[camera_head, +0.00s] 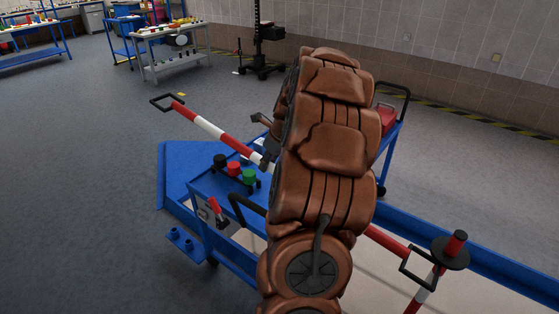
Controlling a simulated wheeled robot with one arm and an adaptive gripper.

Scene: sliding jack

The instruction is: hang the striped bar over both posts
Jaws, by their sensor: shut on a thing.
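The red-and-white striped bar (210,128) runs diagonally from upper left to lower right, its middle hidden behind my arm. It has a black loop (167,101) at its left end and another black loop (418,267) at its right end. I cannot make out a second post. My gripper (267,160) is shut on the bar, mostly hidden behind my arm.
A blue cart (205,187) with black, red and green knobs stands below the bar. A blue rail (480,265) runs to the right. Another blue cart with a red box (386,117) is behind my arm. Workbenches stand at the back left; the left floor is clear.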

